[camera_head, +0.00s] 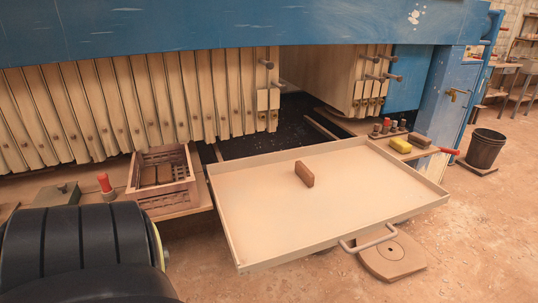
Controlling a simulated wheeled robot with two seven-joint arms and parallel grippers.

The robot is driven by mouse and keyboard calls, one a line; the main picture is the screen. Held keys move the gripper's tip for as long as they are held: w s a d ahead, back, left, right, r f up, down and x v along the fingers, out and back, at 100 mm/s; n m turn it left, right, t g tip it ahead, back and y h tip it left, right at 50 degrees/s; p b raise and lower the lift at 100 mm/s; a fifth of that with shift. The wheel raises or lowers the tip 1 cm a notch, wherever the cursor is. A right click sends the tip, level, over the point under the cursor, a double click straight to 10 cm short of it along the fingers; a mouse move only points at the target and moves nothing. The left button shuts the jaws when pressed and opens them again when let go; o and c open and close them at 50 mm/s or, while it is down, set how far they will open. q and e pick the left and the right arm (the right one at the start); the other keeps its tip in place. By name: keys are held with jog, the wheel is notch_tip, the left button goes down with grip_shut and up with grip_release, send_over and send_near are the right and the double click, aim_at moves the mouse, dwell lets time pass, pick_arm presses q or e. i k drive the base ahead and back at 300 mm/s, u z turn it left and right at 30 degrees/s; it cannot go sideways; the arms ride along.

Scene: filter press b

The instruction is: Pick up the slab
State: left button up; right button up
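A small brown slab (304,174) stands on edge, upright, near the middle of the wide beige tray (240,215). Nothing touches the slab except the tray floor under it. Similar brown pieces (157,174) lie in the slotted crate (163,199) left of the tray. Another brown block (419,140) rests on the right-hand ledge. Neither of my grippers is in view.
The tray has low raised walls and a front handle (367,239). Press plates (130,105) and a blue beam (200,30) stand behind. A black bucket (485,149) stands far right.

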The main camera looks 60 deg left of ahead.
aim_at(307, 176)
jog(key=k, duration=0.15)
jog(key=u, duration=2)
jog(key=i, duration=0.5)
jog(key=z, duration=0.1)
